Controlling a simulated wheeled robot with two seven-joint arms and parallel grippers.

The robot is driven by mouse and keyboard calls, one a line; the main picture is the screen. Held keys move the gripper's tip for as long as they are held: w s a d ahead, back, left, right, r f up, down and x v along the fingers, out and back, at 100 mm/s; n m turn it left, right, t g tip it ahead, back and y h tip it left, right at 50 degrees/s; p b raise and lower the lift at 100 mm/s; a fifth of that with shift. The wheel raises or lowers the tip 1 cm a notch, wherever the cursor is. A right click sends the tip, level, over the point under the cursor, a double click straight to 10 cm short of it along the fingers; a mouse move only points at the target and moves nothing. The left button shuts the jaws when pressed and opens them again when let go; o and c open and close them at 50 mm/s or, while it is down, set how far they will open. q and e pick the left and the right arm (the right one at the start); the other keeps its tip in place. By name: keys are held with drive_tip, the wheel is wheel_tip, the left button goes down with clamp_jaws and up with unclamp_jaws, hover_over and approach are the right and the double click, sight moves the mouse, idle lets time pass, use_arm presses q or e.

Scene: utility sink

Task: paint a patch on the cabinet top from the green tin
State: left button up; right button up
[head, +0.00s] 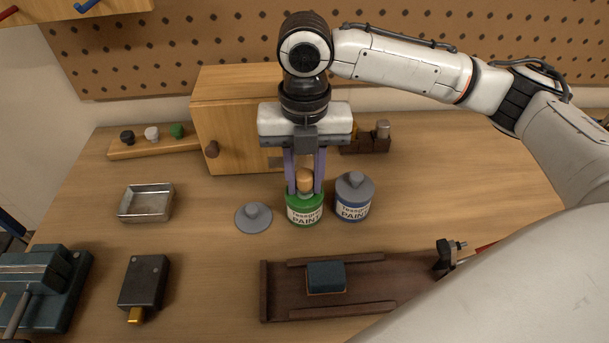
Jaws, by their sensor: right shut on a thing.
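The green paint tin (305,209) stands upright on the bench in the middle of the head view. My right gripper (305,186) points straight down over it, shut on a wooden-handled thing (305,178), likely the brush. Its lower end is hidden, and it appears to be in the mouth of the tin. A grey lid (253,217) lies on the bench just left of the tin. The wooden cabinet (231,146) stands behind; its top (240,80) is partly hidden by my arm, and no patch shows on the visible part. My left gripper is out of view.
A blue paint tin (354,201) with its lid on stands close to the right. A metal tray (146,203) is at left, a wooden jig (385,288) with a dark block (326,277) in front. A blue vise (38,288) is at lower left.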

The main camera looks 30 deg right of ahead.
sight(304, 174)
drive_tip(key=shift+s+f, duration=0.1)
wheel_tip(304, 174, up, 3)
drive_tip(key=shift+f+p, duration=0.1)
drive_tip(key=shift+p, duration=1.1)
drive_tip(key=shift+r, duration=2.15)
